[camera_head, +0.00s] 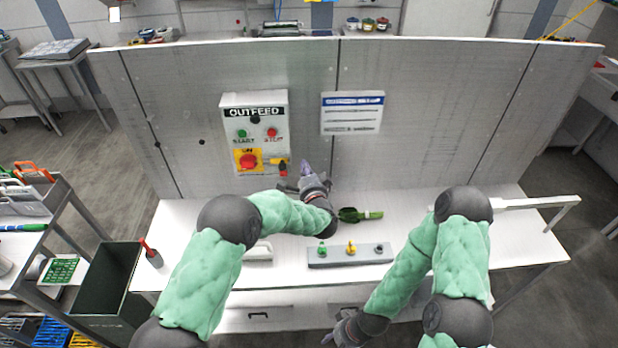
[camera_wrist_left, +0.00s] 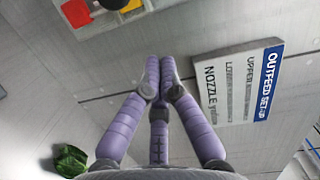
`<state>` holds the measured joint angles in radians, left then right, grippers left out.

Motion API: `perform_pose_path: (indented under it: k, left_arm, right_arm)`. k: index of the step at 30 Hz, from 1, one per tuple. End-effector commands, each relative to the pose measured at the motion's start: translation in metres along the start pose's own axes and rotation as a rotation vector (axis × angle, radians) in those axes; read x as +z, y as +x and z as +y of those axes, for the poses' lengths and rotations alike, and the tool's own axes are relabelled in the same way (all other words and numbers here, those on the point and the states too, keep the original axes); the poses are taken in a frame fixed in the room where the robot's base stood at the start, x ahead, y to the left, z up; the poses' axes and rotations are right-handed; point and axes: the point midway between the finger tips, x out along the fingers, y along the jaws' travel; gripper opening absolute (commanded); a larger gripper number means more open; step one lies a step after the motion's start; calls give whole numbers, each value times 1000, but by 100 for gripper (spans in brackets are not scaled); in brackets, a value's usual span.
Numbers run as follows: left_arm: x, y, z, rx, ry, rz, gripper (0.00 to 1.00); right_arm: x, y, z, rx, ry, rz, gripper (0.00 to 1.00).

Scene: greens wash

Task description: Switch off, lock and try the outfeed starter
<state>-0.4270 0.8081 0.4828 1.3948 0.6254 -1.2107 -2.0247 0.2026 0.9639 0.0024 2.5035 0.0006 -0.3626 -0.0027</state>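The outfeed starter (camera_head: 255,118) is a grey box on the upright panel with a green START button (camera_head: 242,134) and a red STOP button (camera_head: 272,132). Below them is a red rotary knob (camera_head: 249,161) on a yellow plate, marked ON. A small yellow and red piece (camera_head: 281,164) sits at the box's lower right; I cannot tell exactly what it is. My left gripper (camera_head: 305,168) is just right of and below the box, apart from it. In the left wrist view its fingertips (camera_wrist_left: 153,62) meet with nothing seen between them. My right gripper (camera_head: 336,338) is low at the bottom edge, its fingers unclear.
A white set-up sign (camera_head: 352,113) hangs right of the starter. A dark green bin (camera_head: 105,285) stands left. A rail (camera_head: 525,203) runs at the right.

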Motion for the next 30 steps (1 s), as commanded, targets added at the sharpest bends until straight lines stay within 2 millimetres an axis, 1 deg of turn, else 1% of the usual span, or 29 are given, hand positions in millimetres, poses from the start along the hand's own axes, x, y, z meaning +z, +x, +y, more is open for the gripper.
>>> perform_pose_path:
  k: [1, 3, 8, 23, 26, 30]
  left_arm:
    - [12, 1, 0, 3, 2, -5, 0]
    - [21, 3, 0, 3, 1, -4, 0]
    - [34, 6, 0, 2, 1, -3, 0]
    - [40, 7, 0, 2, 1, -2, 0]
    - [52, 9, -1, 3, 0, -5, 0]
    - [75, 13, -6, 1, 0, -6, 0]
  right_arm:
    - [0, -1, 0, 0, 0, 0, 45]
    - [0, -1, 0, 0, 0, 0, 45]
    - [0, -2, -1, 0, 0, 0, 45]
    - [0, -2, -1, 0, 0, 0, 45]
    - [0, -1, 0, 0, 0, 0, 45]
    - [0, 0, 0, 0, 0, 0, 45]
